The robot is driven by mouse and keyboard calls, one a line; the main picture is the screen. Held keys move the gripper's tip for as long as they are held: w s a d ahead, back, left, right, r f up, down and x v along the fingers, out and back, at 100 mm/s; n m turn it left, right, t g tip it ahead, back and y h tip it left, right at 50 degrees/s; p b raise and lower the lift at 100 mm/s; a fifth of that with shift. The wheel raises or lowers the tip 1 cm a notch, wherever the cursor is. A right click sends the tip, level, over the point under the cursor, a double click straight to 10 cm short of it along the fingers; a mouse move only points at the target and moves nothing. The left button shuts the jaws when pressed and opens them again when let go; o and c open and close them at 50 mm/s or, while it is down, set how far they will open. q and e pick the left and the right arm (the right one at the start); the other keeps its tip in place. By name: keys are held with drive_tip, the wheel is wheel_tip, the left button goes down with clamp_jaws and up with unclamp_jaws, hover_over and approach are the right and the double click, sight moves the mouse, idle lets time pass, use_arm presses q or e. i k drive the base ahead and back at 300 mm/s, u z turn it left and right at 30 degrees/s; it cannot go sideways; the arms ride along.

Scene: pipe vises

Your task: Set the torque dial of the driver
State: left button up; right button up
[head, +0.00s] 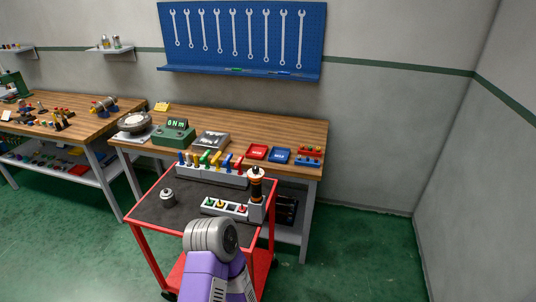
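The driver (256,187), dark with orange and pale bands, stands upright in a grey holder (256,211) at the right side of the red cart. Its dial markings are too small to read. A green box with a lit display (176,124) reading "0 Nm" stands on the workbench behind the cart. One of my arms, purple with a grey rounded joint, rises at the bottom in front of the cart. No gripper fingers show in the head view, so neither gripper can be seen.
The red cart (151,244) has a dark top with a grey knobbed weight (168,197), a rack of coloured handles (211,174) and a small block of coloured pieces (224,208). The workbench (290,134) behind holds red and blue trays. Green floor is clear at right.

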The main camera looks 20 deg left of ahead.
sight(256, 169)
drive_tip(key=i, duration=0.45)
drive_tip(key=u, duration=0.75)
